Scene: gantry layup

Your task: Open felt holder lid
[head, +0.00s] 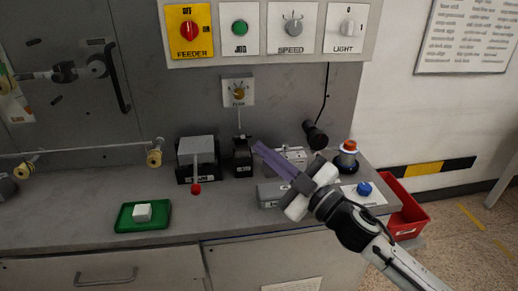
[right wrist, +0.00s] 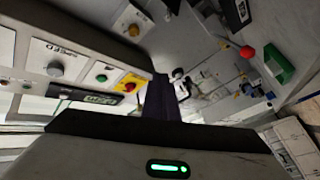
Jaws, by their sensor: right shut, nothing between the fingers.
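My right gripper (head: 261,150) reaches in from the lower right with its long dark fingers together and empty. Its tips are above the bench, just right of a small black box (head: 242,160) under a yellow-dial valve. Whether they touch anything is unclear. The fingers also show in the right wrist view (right wrist: 160,92). Left of the black box stands a black holder with a grey lid (head: 197,146), which looks shut, and a rod ending in a red ball (head: 195,189) at its front. I cannot read which box is the felt holder. My left gripper is not in view.
A green tray (head: 126,216) with a white block (head: 142,212) lies at the front left. Grey boxes (head: 292,157) stand behind my right gripper, with an orange-topped bottle (head: 348,151) and a red bin (head: 402,226) to the right. Control switches (head: 239,29) line the panel above.

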